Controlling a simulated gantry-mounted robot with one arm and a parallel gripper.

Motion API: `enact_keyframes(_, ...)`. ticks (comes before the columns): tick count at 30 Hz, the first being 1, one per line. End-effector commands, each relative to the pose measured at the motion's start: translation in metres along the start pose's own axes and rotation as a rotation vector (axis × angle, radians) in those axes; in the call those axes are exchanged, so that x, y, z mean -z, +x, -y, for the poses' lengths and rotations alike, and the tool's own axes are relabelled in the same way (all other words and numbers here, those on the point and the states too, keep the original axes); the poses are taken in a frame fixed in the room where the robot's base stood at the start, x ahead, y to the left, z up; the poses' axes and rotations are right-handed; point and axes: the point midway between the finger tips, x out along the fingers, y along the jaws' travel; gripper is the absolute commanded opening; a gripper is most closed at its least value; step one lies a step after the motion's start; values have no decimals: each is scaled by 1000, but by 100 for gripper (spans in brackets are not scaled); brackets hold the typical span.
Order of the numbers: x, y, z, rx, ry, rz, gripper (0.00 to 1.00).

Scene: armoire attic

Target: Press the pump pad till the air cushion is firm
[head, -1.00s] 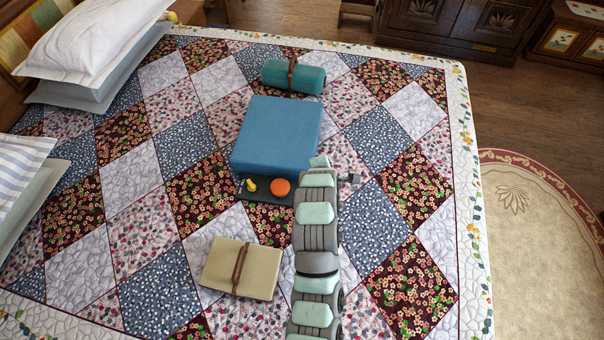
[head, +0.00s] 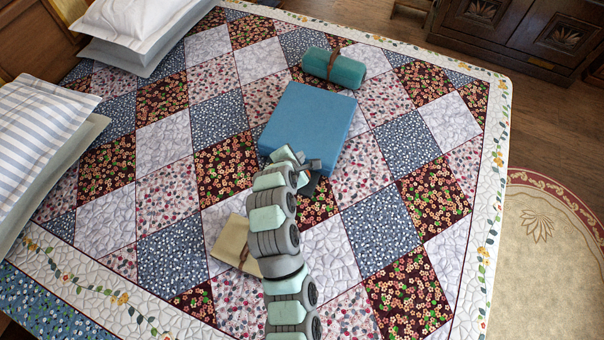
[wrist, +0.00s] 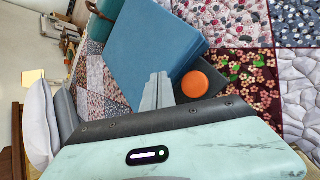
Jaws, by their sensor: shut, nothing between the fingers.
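The blue air cushion (head: 312,118) lies on the quilt, and it also shows in the wrist view (wrist: 150,50). The round orange pump pad (wrist: 194,84) sits on a dark base (wrist: 222,80) by the cushion's edge. In the head view my arm hides the pad, and only a bit of the dark base (head: 312,186) shows. My gripper (wrist: 158,92) is shut and empty. In the wrist view its fingers appear just left of the pad, over the cushion's edge; I cannot tell their height or any contact. The yellow piece seen earlier is hidden.
A rolled teal bundle with a strap (head: 334,68) lies beyond the cushion. A beige strapped bundle (head: 231,243) lies left of my arm, partly covered by it. Pillows (head: 45,125) lie at the left. The quilt right of the cushion is clear.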

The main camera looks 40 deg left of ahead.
Motion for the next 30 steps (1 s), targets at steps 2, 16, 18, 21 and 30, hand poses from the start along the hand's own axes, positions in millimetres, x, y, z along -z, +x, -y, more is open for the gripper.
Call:
enact_keyframes(2,1,1,1,1,0,0,0)
enact_keyframes(16,26,35,26,1,2,-2,0)
enact_keyframes(18,31,42,31,2,1,-2,0)
enact_keyframes(21,38,51,38,3,-1,-1,0)
enact_keyframes(30,45,62,45,1,0,0,0)
